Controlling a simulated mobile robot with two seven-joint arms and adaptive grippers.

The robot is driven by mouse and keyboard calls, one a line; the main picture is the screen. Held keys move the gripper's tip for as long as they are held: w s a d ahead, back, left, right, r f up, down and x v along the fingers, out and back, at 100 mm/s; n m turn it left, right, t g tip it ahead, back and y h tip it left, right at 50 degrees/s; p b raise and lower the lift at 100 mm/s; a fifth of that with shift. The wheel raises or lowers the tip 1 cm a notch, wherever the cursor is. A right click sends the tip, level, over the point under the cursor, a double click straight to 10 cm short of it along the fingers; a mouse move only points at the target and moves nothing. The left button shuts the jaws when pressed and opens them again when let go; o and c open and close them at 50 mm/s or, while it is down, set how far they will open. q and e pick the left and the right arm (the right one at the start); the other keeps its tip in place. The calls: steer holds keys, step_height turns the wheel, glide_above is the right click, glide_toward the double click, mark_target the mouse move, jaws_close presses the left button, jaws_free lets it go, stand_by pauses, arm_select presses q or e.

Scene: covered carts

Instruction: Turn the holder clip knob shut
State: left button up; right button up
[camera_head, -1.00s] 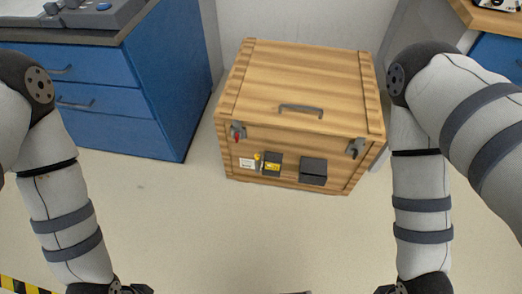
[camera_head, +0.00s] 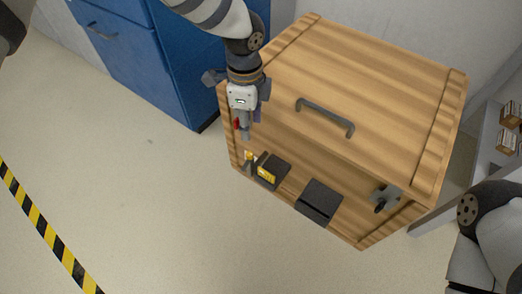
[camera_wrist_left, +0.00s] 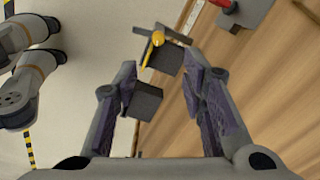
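A wooden crate (camera_head: 370,90) has two metal clips on its front. The left clip has a red part (camera_head: 237,124), which also shows at the top right edge of the left wrist view (camera_wrist_left: 226,4). The right clip (camera_head: 384,198) has a dark knob. A small yellow knob (camera_head: 249,155) on a dark crossbar sits low on the front, beside a black box (camera_head: 271,171); it also shows in the left wrist view (camera_wrist_left: 157,39). My left gripper (camera_wrist_left: 158,82) is open and empty, close before the crate's left front and partly covering the left clip. My right gripper is out of view.
A second black box (camera_head: 318,202) sits on the crate front. A handle (camera_head: 325,117) stands on the lid. A blue cabinet (camera_head: 165,60) is behind left, a shelf (camera_head: 495,150) at the right. The floor at left is clear to the striped tape (camera_head: 45,225).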

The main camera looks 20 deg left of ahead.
mark_target(250, 153)
arm_select(q)
step_height(250, 153, down, 12)
steer(key=shift+s+a+r+b, duration=0.1)
steer(key=shift+r+b, duration=0.15)
steer(key=shift+b, duration=0.95)
steer(key=shift+c, duration=0.4)
jaws_close()
